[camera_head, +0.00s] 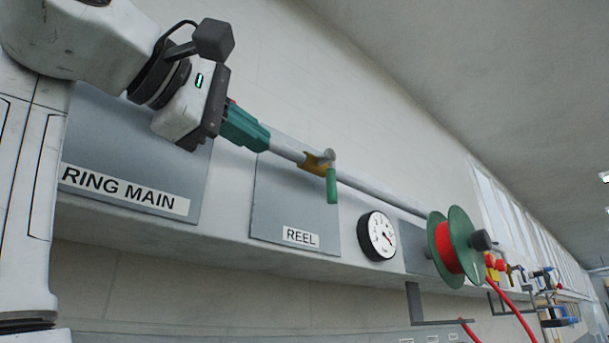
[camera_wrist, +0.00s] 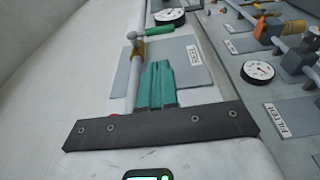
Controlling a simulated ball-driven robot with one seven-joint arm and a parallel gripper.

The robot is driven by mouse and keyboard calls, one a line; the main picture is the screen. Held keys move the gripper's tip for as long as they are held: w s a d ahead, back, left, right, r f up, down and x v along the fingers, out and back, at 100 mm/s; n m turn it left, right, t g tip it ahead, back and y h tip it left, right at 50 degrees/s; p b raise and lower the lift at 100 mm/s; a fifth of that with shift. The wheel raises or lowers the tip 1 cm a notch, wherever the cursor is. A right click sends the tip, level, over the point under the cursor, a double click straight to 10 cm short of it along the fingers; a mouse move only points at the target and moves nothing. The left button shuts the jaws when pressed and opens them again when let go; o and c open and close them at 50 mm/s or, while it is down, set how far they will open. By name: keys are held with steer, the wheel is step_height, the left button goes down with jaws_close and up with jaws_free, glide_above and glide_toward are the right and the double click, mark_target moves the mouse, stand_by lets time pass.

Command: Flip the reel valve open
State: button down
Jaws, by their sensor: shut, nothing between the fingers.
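The reel valve has a brass body (camera_head: 313,166) on a grey pipe (camera_head: 372,192), with a green lever (camera_head: 331,186) hanging down, across the pipe. It stands in front of the panel labelled REEL (camera_head: 300,237). In the wrist view the brass body (camera_wrist: 137,52) is at top centre, and the green lever (camera_wrist: 160,31) points right from it. My gripper (camera_head: 268,139) has teal fingers, shut and empty. It is up-left of the valve in the head view, apart from the lever. In the wrist view my fingertips (camera_wrist: 157,64) are below the lever, to the right of the pipe.
A white dial gauge (camera_head: 378,236) and a green hose reel with red hose (camera_head: 450,247) are further right along the wall. The RING MAIN panel (camera_head: 125,190) is at left. A grey bracket (camera_head: 416,303) juts out below. Space below the lever looks clear.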

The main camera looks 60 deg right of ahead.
mark_target(328, 185)
steer(key=d+p, duration=0.1)
steer(key=d, duration=0.3)
steer(key=s+d+p, duration=0.1)
steer(key=d, duration=0.4)
steer(key=d+p, duration=0.1)
steer(key=d, duration=0.4)
steer(key=shift+s, duration=0.2)
steer(key=shift+f, duration=0.1)
